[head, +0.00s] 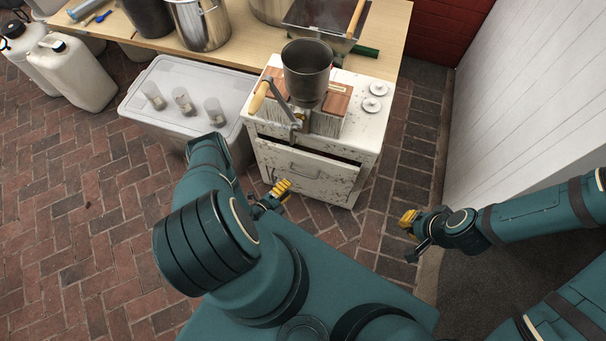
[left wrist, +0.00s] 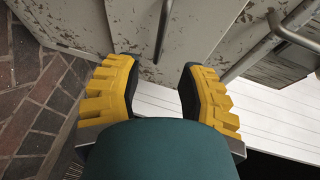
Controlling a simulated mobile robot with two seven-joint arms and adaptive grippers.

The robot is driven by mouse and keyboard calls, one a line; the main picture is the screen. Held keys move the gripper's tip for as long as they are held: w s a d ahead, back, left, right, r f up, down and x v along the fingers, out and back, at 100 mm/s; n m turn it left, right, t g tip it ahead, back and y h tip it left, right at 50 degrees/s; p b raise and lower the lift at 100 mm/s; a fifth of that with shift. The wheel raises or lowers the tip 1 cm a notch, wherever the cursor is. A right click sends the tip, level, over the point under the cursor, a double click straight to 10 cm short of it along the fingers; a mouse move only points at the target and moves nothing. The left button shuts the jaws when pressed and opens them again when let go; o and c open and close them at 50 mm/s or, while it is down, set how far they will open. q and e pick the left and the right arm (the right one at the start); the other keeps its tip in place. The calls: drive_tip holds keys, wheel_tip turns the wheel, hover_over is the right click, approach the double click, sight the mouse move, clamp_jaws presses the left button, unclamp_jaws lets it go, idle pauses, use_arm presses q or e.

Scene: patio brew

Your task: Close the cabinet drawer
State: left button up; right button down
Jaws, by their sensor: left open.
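The worn white cabinet (head: 374,135) stands ahead of me. Its drawer (head: 326,182) is pulled partly out, with a dark gap along its top edge. A grey bar handle (head: 303,170) is on the drawer front. My left gripper (head: 280,188) is just in front of the drawer's lower left part. In the left wrist view its yellow fingers are spread and empty (left wrist: 158,88), facing chipped white panels (left wrist: 205,25); a bar handle (left wrist: 290,32) shows at the upper right. My right gripper (head: 409,222) is right of the cabinet, away from it; its jaws are unclear.
A grinder with a metal hopper (head: 306,70) and two white knobs (head: 372,104) are on the cabinet top. A lidded plastic bin (head: 180,85) with several small cups stands left of it. A wooden table (head: 240,48) is behind. A white wall (head: 530,90) bounds the right; brick floor lies left.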

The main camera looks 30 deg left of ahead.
use_arm(q)
drive_tip(key=b+x, duration=0.1)
drive_tip(key=x, duration=0.8)
drive_tip(key=shift+w+d+b, duration=0.1)
drive_tip(key=shift+b, duration=0.3)
clamp_jaws()
